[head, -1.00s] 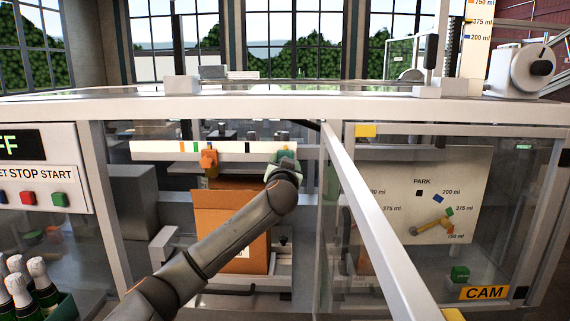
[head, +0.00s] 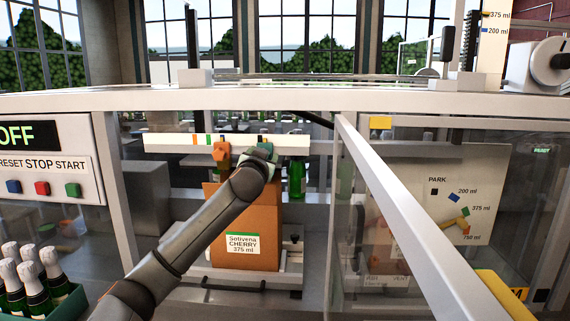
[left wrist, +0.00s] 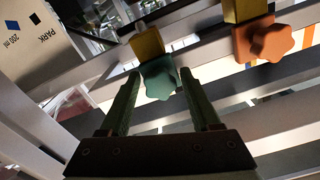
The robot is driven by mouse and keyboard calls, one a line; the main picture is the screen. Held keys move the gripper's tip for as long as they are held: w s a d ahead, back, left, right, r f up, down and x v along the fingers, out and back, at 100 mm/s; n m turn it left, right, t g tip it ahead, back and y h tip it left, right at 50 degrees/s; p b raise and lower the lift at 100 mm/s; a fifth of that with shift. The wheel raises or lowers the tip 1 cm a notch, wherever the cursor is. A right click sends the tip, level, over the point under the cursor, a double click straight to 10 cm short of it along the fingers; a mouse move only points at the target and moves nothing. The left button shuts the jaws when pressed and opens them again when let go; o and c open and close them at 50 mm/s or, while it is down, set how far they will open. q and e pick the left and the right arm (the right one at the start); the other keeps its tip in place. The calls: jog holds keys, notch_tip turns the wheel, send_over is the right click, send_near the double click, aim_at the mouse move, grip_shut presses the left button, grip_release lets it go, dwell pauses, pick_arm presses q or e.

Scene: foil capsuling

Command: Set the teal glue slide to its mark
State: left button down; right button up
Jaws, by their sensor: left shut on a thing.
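The teal glue slide (left wrist: 158,80) has a star-shaped knob under a yellow block in the left wrist view. My left gripper (left wrist: 162,105) has its fingers on both sides of this knob and is shut on it. In the head view my left gripper (head: 262,153) is at the white marked rail (head: 290,145), and the hand largely hides the slide. A dark mark (head: 263,139) shows on the rail just above the hand; exact alignment cannot be told. Orange and green marks lie further left. My right gripper is not in view.
An orange slide (head: 221,152) sits close to the left on the rail; its knob also shows in the left wrist view (left wrist: 268,40). A slanted white frame bar (head: 400,215) is to the right. A PARK board (head: 440,195) hangs behind clear panels.

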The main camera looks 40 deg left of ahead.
pick_arm(q)
jog(key=shift+s+a, duration=0.55)
jog(key=shift+a, duration=0.05)
jog(key=shift+c, duration=2.2)
grip_release()
jog(key=shift+d, duration=0.1)
jog(key=shift+s+d, duration=0.15)
jog(key=b+v, duration=0.4)
jog(key=v, duration=0.8)
